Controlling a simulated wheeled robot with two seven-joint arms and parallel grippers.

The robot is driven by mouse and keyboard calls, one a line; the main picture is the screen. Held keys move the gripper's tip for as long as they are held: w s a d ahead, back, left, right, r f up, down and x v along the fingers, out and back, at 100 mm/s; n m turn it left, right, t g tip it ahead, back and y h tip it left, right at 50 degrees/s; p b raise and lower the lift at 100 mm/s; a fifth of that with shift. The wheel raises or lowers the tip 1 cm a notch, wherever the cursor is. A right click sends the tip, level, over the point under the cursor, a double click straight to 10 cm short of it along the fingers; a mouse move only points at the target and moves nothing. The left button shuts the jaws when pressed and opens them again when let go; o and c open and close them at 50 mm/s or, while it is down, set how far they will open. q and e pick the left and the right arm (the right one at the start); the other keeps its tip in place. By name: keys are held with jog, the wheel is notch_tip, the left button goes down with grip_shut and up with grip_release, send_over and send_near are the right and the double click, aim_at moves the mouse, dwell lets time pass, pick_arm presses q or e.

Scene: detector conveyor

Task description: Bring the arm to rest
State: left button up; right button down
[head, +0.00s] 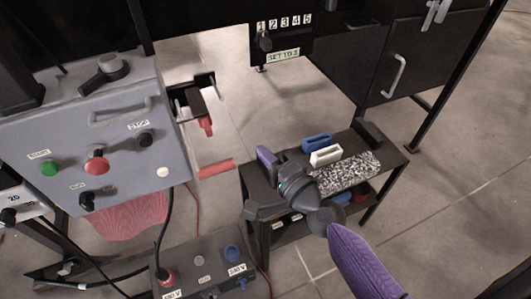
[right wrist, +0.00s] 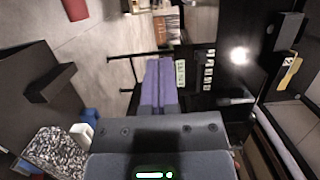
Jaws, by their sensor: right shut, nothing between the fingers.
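My right arm (head: 360,262) comes in from the lower right, with a purple sleeve. My right gripper (head: 267,156) is over the left part of a small dark table (head: 393,157), its purple fingers pointing up and away in the head view. In the right wrist view the two purple fingers (right wrist: 158,84) lie together, shut with nothing between them. My left gripper is in neither view.
On the table are a blue block (head: 317,141), a white block (head: 326,155) and a speckled block (head: 346,173). A grey control panel (head: 120,118) with buttons stands left. A numbered selector (head: 283,40) is behind. Floor right of the table is clear.

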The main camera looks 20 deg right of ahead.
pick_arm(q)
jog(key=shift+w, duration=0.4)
